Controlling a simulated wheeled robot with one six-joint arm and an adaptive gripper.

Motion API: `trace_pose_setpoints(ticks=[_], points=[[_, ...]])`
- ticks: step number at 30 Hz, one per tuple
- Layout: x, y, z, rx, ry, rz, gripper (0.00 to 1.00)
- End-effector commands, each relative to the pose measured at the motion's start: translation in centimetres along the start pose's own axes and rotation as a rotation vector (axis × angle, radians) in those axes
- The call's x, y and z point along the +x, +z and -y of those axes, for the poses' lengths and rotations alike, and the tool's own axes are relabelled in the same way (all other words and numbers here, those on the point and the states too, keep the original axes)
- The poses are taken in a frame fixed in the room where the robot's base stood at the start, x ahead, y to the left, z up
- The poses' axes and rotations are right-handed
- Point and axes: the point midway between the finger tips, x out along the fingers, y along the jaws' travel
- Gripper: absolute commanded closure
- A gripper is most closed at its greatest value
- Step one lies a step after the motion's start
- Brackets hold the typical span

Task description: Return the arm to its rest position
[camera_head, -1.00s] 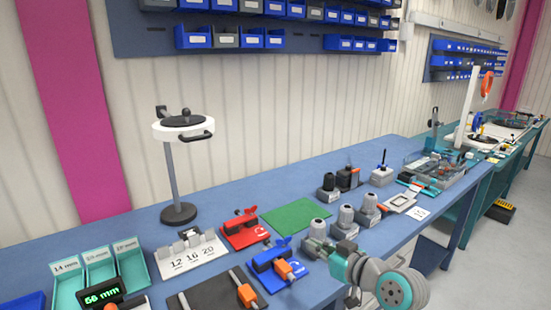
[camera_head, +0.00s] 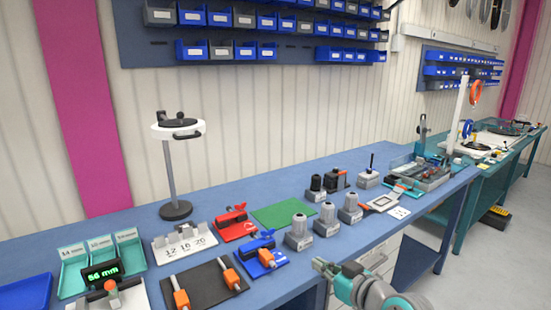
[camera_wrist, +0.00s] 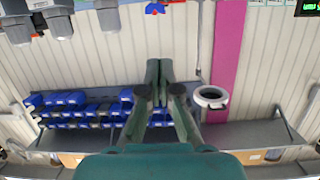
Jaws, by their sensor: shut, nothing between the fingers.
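My gripper (camera_head: 322,266) shows low in the head view, just off the front edge of the blue workbench (camera_head: 330,195). It points up and to the left, with my arm behind it at the lower right. In the wrist view my gripper (camera_wrist: 159,68) has its two fingers together, with nothing between them. The wrist view is upside down, with grey bench devices (camera_wrist: 58,22) along its top edge.
A blue clamp (camera_head: 262,256) and grey-capped devices (camera_head: 298,232) stand on the bench near my gripper. A lamp-like stand (camera_head: 172,170) is farther back. Blue bins (camera_head: 225,50) hang on the wall. Drawers (camera_head: 378,258) sit under the bench; grey floor (camera_head: 455,280) is clear at right.

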Motion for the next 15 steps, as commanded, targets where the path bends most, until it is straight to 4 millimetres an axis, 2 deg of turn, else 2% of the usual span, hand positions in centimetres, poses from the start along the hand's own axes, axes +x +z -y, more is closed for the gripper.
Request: trace_pose_setpoints(ticks=[8, 15], points=[[-0.7, 3.8, 0.3, 0.045, 0.046, 0.004, 1.00], [-2.2, 8.9, 0.9, 0.100, 0.113, 0.008, 1.00]])
